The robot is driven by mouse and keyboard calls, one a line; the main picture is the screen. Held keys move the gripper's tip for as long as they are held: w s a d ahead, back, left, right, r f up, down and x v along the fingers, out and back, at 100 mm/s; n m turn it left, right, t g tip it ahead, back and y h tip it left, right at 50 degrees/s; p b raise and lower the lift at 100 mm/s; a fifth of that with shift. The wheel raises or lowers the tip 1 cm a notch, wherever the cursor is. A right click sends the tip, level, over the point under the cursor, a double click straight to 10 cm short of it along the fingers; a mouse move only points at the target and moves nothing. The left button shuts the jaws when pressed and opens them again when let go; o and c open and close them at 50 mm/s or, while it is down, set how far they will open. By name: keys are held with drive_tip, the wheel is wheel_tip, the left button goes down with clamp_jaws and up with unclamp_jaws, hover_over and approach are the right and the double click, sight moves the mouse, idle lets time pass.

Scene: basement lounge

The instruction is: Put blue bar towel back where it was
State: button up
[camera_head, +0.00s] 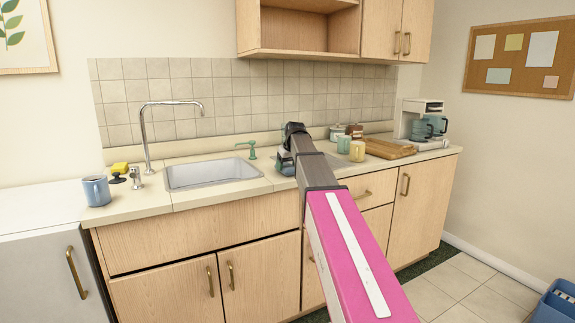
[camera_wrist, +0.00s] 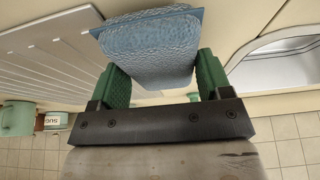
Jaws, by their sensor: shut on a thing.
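The blue bar towel (camera_wrist: 150,45) is a textured, folded pad. In the wrist view it sits between the two green fingers of my gripper (camera_wrist: 162,76), which is shut on it. In the head view my gripper is over the counter just right of the sink, mostly hidden behind my own arm. A small bit of blue towel (camera_head: 286,168) shows there under the wrist. I cannot tell whether the towel touches the counter.
The sink (camera_head: 212,172) is left of my gripper, with a tall faucet (camera_head: 146,140) and a green soap pump (camera_head: 252,150) behind. Mugs (camera_head: 357,151), a cutting board (camera_head: 389,148) and a coffee maker (camera_head: 420,122) stand right. A blue mug (camera_head: 97,191) stands far left.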

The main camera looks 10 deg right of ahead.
drive_tip(key=o, duration=0.9)
drive_tip(key=shift+r, duration=0.55)
drive_tip(key=v, duration=1.1)
drive_tip(key=shift+s+r, duration=0.2)
